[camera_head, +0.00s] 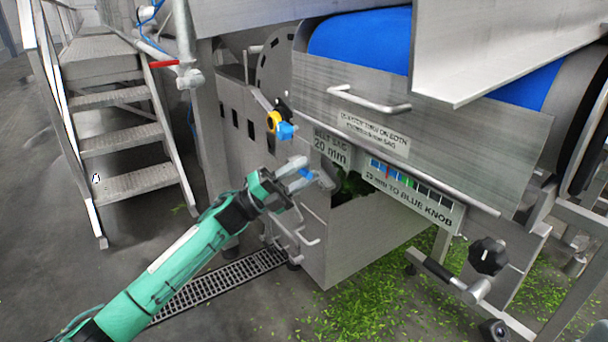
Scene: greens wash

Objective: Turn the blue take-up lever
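My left gripper (306,171) reaches in from the lower left on a green arm, in front of the machine's side. Its two grey fingers stand apart. A small blue piece (305,173) shows between the fingertips, beside a grey rounded part; it may be the take-up lever. I cannot tell whether the fingers touch it. Another blue part (286,131) with a yellow ring sits above the gripper on the machine's side. My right gripper is not in view.
A sign reading "BELT SAG 20 mm" (330,147) and a coloured scale plate (412,193) are right of the gripper. A black knob (488,256) is at lower right. Steps (120,130) stand at left. Green scraps and a drain grate (220,284) are on the floor.

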